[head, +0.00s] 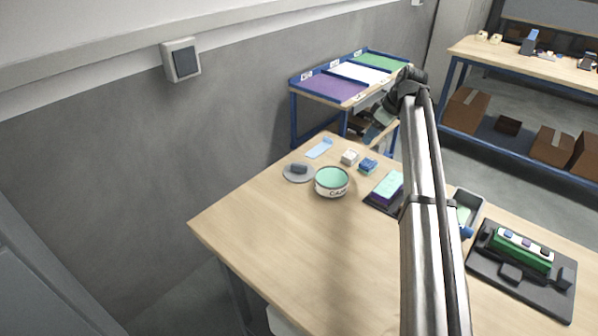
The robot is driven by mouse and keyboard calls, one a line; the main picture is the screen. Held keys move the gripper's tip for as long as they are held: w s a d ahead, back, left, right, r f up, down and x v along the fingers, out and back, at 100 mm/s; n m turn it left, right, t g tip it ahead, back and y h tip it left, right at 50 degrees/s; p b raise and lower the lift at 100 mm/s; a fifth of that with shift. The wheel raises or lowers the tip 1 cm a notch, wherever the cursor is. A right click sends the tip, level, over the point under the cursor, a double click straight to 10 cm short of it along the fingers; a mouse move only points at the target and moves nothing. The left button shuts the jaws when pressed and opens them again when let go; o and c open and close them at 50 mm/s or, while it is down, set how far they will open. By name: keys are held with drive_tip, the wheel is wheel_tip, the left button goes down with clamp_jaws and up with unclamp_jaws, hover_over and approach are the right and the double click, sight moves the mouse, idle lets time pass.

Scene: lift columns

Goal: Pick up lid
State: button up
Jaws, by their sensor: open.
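A round grey lid (299,171) with a dark block-shaped knob lies flat on the wooden table (270,235), near its far left edge. Just right of it stands a round white tub (332,184) with dark lettering and a teal inside. The lid and tub look apart. My gripper (372,134) is open, up and to the right of the lid and clear of it. It is small and dark here, and the space between its fingers is hard to make out.
A light-blue flat piece (319,148), a white block (349,157) and a blue block (368,165) lie behind the tub. A dark tray with a teal-topped block (388,186) is partly hidden by my arm. A black fixture (523,270) sits at right. The table's front left is clear.

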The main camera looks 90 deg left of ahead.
drive_tip(key=s+a+r+n+h, duration=0.1)
drive_tip(key=s+n, duration=0.1)
drive_tip(key=s, duration=0.9)
drive_tip(key=s+a+r+n, duration=0.1)
drive_tip(key=s+a, duration=0.1)
drive_tip(key=s, duration=0.9)
drive_tip(key=t+h, duration=0.2)
hover_over(299, 165)
drive_tip(key=w, duration=0.2)
drive_tip(key=shift+n, duration=0.4)
drive_tip(key=f, duration=0.9)
drive_tip(key=shift+s+d+f, duration=0.1)
drive_tip(key=shift+s+d, duration=0.1)
drive_tip(key=shift+d, duration=0.15)
drive_tip(key=shift+y, duration=0.3)
drive_tip(key=shift+s+a+f, duration=0.1)
drive_tip(key=shift+s+f, duration=0.15)
drive_tip(key=shift+f, duration=0.6)
drive_tip(key=shift+s+a+f, duration=0.1)
drive_tip(key=shift+s+f, duration=0.1)
drive_tip(key=shift+f, duration=0.6)
drive_tip(key=shift+s+a+f, duration=0.1)
drive_tip(key=shift+s+f, duration=0.15)
drive_tip(key=shift+f, duration=0.6)
drive_tip(key=shift+c, duration=0.4)
clamp_jaws()
